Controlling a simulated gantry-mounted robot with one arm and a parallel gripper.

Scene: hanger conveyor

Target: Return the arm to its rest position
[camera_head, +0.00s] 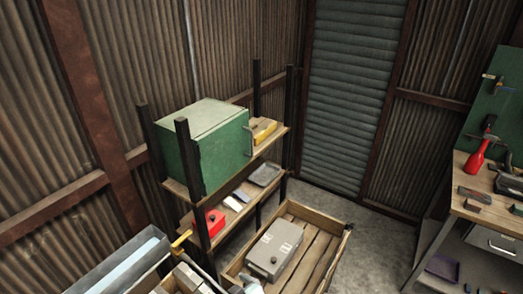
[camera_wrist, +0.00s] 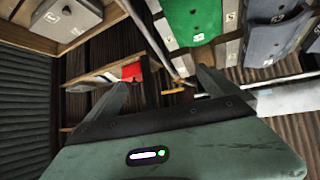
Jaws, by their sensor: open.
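My gripper (camera_wrist: 163,82) shows in the wrist view as a dark green body with two fingers spread apart. It is open, and nothing is held between the fingers. In that view a red box (camera_wrist: 131,71) on a wooden shelf lies beyond the fingers, apart from them. I cannot make out my gripper in the head view.
A shelf rack (camera_head: 181,189) carries a green cabinet (camera_head: 222,147) and a red box (camera_head: 208,222). A grey case (camera_head: 274,249) sits in a wooden crate (camera_head: 327,262). A workbench (camera_head: 462,201) with tools stands right. Grey floor (camera_head: 380,230) lies clear between.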

